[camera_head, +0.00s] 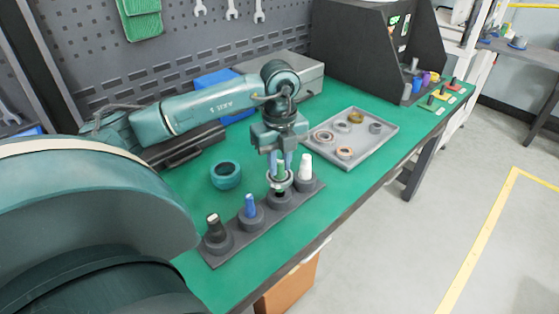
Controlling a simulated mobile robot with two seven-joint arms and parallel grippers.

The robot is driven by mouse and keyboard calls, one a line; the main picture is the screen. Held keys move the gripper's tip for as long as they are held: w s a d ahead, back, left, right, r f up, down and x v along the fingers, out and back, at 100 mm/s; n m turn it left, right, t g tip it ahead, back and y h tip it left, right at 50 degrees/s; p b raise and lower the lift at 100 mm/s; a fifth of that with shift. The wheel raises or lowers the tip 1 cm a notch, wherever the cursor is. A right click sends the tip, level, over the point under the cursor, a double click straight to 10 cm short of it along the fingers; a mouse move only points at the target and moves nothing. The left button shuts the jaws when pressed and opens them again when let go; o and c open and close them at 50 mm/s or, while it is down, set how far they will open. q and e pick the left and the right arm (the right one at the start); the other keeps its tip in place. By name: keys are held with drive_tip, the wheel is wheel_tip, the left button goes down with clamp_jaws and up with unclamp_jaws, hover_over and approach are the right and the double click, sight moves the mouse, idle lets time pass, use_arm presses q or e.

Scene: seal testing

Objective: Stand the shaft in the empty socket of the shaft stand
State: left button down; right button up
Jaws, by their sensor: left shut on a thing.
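The dark shaft stand (232,250) lies along the front edge of the green table, with a row of round sockets. A dark shaft with a pale tip (213,225), a blue shaft (250,207) and a white shaft (305,166) stand upright in it. My left gripper (280,165) points down over the stand between the blue and white shafts. It is shut on a green shaft (281,170), which is upright with a pale ring around its lower part. My right gripper is not in view.
A teal ring (226,175) lies behind the stand. A grey tray (378,149) with several rings is to the right. Dark panels (370,50) and small coloured parts (428,80) stand at the far right. The table surface between stand and tray is clear.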

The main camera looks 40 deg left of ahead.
sight(280, 172)
use_arm(q)
drive_tip(key=shift+f+b, duration=1.2)
drive_tip(key=shift+f, duration=0.5)
drive_tip(key=shift+f, duration=0.25)
drive_tip(key=c, duration=1.6)
unclamp_jaws()
drive_tip(key=o, duration=0.6)
drive_tip(key=shift+c, duration=0.2)
